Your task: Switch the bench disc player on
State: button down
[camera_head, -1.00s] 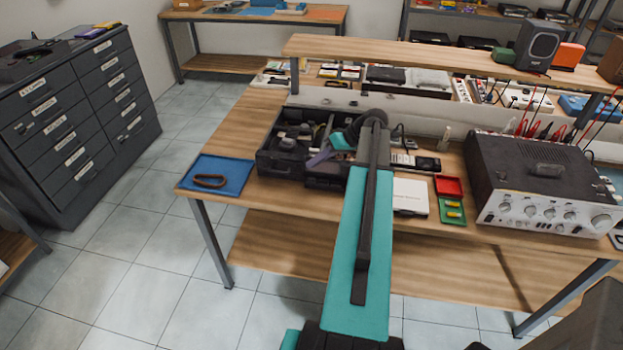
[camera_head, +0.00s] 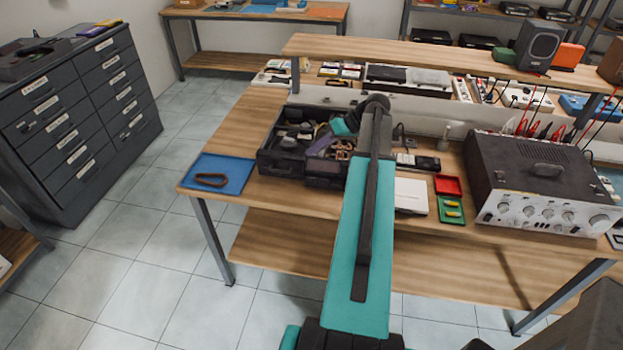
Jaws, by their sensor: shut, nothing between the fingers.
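A flat white box-shaped device (camera_head: 411,195) lies on the bench just right of my arm; it may be the disc player, but I cannot make out a disc, a button or a lamp on it. My arm hides its left side. My gripper (camera_head: 318,146) is shut and empty, pointing down and left over the black open case (camera_head: 275,163) on the bench. It is left of the white device and apart from it. Its fingertips are small and dark here, and I cannot tell how high they are above the case.
A large silver-fronted amplifier (camera_head: 540,205) stands at the right. A raised shelf (camera_head: 430,55) runs behind.

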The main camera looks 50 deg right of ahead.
jog(key=b, duration=0.2)
send_over(315, 180)
jog(key=shift+w+d+f, duration=0.15)
jog(key=shift+f, duration=1.5)
jog(key=shift+w+d+f, duration=0.1)
jog(key=shift+d+f, duration=0.05)
jog(key=shift+f, duration=1.5)
jog(key=shift+f+b, duration=0.85)
jog(key=shift+f, duration=0.15)
jog(key=shift+f, duration=0.15)
jog(key=shift+f+b, duration=0.3)
jog(key=shift+b, duration=0.15)
jog(key=shift+s+a+f+b, duration=0.15)
jog(key=shift+f+b, duration=0.15)
jog(key=shift+f, duration=0.1)
jog(key=shift+s+a+f+b, duration=0.1)
jog(key=shift+f+b, duration=0.2)
jog(key=shift+f, duration=0.05)
jog(key=shift+r, duration=0.5)
dwell(0.4)
jog(key=shift+w+d+r+p, duration=0.1)
jog(key=shift+r+p, duration=0.5)
jog(key=shift+r, duration=0.75)
jog(key=shift+w+d+r+p, duration=0.1)
jog(key=shift+r+p, duration=0.5)
jog(key=shift+r, duration=0.7)
